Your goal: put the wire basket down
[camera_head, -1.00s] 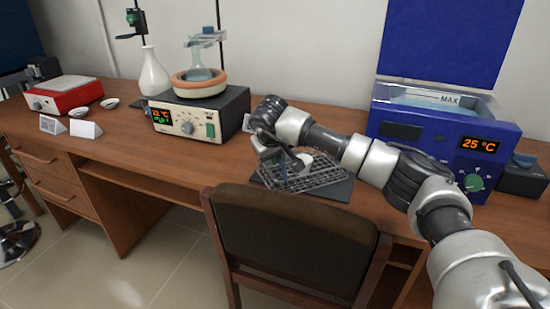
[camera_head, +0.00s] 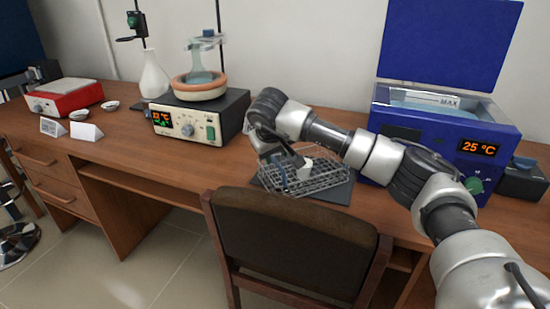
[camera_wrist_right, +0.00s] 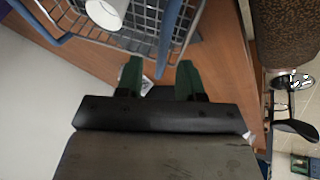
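The wire basket (camera_head: 325,179) is a grey mesh tray with a blue handle, and it appears to sit level on a dark mat (camera_head: 343,192) on the desk. A white cup (camera_head: 305,169) is inside it. My right gripper (camera_head: 279,172) is at the basket's left side in the head view. In the right wrist view the green fingertips (camera_wrist_right: 158,72) are apart, with the blue handle (camera_wrist_right: 170,30) close to the gap between them. The wire basket (camera_wrist_right: 135,22) and white cup (camera_wrist_right: 106,10) also show there. My left gripper is not in view.
A blue water bath (camera_head: 440,135) showing 25 °C stands right of the basket. A heater (camera_head: 205,120) with a flask stands to the left. A brown chair (camera_head: 290,240) is in front of the desk. Desk space left of the basket is clear.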

